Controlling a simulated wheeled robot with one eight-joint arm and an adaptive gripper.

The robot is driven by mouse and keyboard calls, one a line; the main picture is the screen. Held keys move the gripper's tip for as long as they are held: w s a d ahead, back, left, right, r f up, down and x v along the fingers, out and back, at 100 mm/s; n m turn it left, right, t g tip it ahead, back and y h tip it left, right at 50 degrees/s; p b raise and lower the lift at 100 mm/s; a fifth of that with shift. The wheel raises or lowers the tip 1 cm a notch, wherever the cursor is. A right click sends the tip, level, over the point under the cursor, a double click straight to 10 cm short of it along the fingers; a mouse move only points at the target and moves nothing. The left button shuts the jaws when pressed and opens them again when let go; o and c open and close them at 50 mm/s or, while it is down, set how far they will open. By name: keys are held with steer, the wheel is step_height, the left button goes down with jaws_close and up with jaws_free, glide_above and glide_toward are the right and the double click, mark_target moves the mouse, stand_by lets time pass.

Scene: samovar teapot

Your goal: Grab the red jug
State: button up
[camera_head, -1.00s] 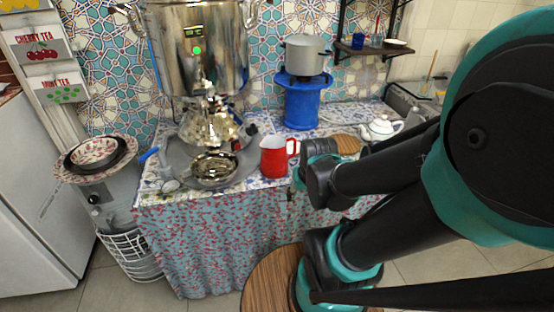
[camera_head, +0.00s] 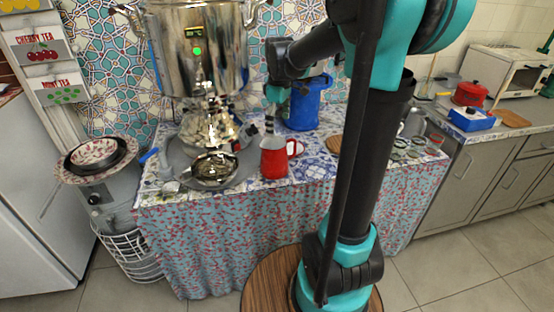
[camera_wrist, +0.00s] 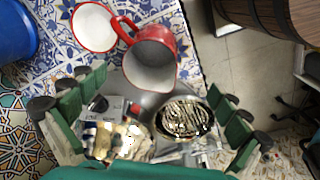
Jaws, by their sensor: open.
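The red jug (camera_head: 273,164) stands upright on the patterned cloth, right of the samovar's small teapot, with its handle to the right. In the wrist view the jug (camera_wrist: 152,62) shows its pale, empty-looking inside, with its handle toward the upper left. My gripper (camera_head: 269,127) points down just above and slightly behind the jug, apart from it as far as I can see. In the wrist view my gripper (camera_wrist: 158,98) has its green-padded fingers spread wide, with nothing held. The jug lies toward the upper side of the gap between them.
The metal samovar (camera_head: 197,60) stands close left of my gripper, with a shiny bowl (camera_head: 213,168) before it. A red-rimmed white dish (camera_wrist: 95,27) lies beside the jug's handle. The cloth's front edge is close to the jug.

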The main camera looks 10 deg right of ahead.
mark_target(276, 157)
steer(key=shift+n, duration=0.7)
steer(key=shift+w+a+f, duration=0.1)
steer(key=shift+w+f, duration=0.3)
steer(key=shift+f, duration=2.25)
steer(key=shift+w+f, duration=0.35)
steer(key=shift+f, duration=2.35)
steer(key=shift+w+a+f, duration=0.1)
steer(key=shift+w+f, duration=0.3)
steer(key=shift+f, duration=2.25)
steer(key=c, duration=1.4)
steer(key=shift+o, duration=0.2)
steer(key=shift+r, duration=0.25)
